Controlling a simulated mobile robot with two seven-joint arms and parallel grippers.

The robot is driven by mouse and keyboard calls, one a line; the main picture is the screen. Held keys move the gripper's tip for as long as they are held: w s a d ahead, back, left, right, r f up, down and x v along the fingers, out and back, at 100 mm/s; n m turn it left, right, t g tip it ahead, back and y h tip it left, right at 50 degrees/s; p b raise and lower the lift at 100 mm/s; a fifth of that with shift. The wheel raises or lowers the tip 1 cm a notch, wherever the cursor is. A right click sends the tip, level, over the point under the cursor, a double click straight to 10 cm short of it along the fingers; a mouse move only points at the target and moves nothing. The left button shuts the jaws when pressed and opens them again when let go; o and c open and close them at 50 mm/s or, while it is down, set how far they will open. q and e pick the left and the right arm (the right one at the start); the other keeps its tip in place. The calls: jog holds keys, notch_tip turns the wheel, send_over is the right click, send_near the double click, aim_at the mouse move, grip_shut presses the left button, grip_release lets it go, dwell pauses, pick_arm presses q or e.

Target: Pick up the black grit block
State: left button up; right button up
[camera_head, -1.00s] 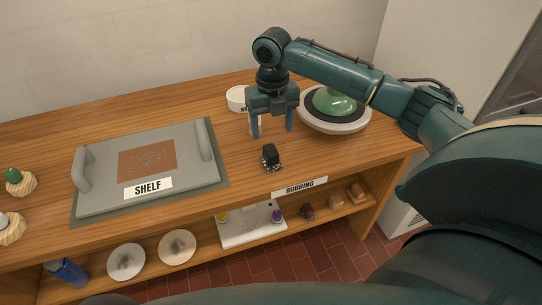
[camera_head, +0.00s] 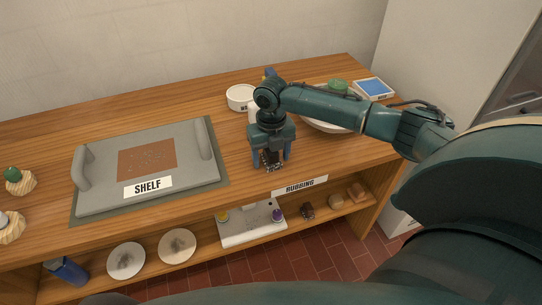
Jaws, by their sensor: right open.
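The small black grit block (camera_head: 271,161) sits on the wooden bench top near its front edge, to the right of the grey tray. My right gripper (camera_head: 271,163) is open and points down over the block, with one finger on each side of it. The gripper body hides the upper part of the block. I cannot tell whether the fingers touch it. My left gripper is not in view.
A grey two-handled tray (camera_head: 90,205) labelled SHELF lies to the left on the bench. A white round tub (camera_head: 238,97) stands behind my gripper. A blue-topped box (camera_head: 374,88) is at the back right. A lower shelf holds discs (camera_head: 126,261) and a grey panel (camera_head: 240,232).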

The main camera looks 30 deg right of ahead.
jog(key=shift+c, duration=0.3)
jog(key=shift+r, duration=0.1)
jog(key=c, duration=1.1)
notch_tip(320, 180, up, 10)
jog(key=o, duration=0.5)
jog(key=c, duration=0.6)
